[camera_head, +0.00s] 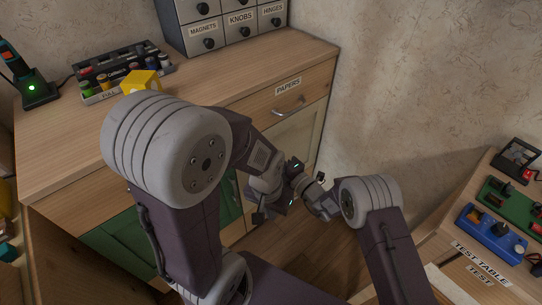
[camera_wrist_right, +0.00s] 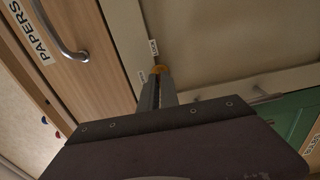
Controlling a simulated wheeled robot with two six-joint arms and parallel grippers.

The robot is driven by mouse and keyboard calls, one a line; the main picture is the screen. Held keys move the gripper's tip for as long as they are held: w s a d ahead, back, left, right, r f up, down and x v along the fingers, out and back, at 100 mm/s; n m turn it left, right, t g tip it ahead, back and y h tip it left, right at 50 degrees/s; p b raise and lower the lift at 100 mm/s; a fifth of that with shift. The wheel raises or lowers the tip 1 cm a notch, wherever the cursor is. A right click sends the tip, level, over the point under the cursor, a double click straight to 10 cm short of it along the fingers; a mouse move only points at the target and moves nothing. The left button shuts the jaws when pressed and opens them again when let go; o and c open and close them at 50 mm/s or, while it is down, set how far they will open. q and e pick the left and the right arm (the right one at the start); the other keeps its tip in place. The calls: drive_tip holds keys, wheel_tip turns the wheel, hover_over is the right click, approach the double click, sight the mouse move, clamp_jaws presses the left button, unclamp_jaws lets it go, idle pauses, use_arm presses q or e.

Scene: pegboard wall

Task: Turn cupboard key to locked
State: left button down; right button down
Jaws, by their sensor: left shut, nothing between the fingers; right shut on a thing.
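The key (camera_wrist_right: 158,69) has a small orange head and sits at the edge of the cream cupboard door (camera_wrist_right: 225,50), between two small white labels too small to read for sure. My right gripper (camera_wrist_right: 157,80) is shut on the key; its fingers hide most of it, so I cannot tell its angle. In the head view the cream door (camera_head: 294,143) is below the drawer marked PAPERS, and the key is hidden. My left gripper (camera_head: 281,204) is shut and empty in front of the cupboard, close to the right wrist.
The PAPERS drawer handle (camera_wrist_right: 72,48) sticks out near my right gripper. A green door (camera_wrist_right: 290,118) lies on the other side. A test table (camera_head: 475,265) stands at right, with floor between.

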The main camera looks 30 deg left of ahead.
drive_tip(key=c, duration=1.6)
unclamp_jaws()
drive_tip(key=p+v, duration=0.3)
drive_tip(key=v, duration=0.6)
drive_tip(key=shift+s+f, duration=0.1)
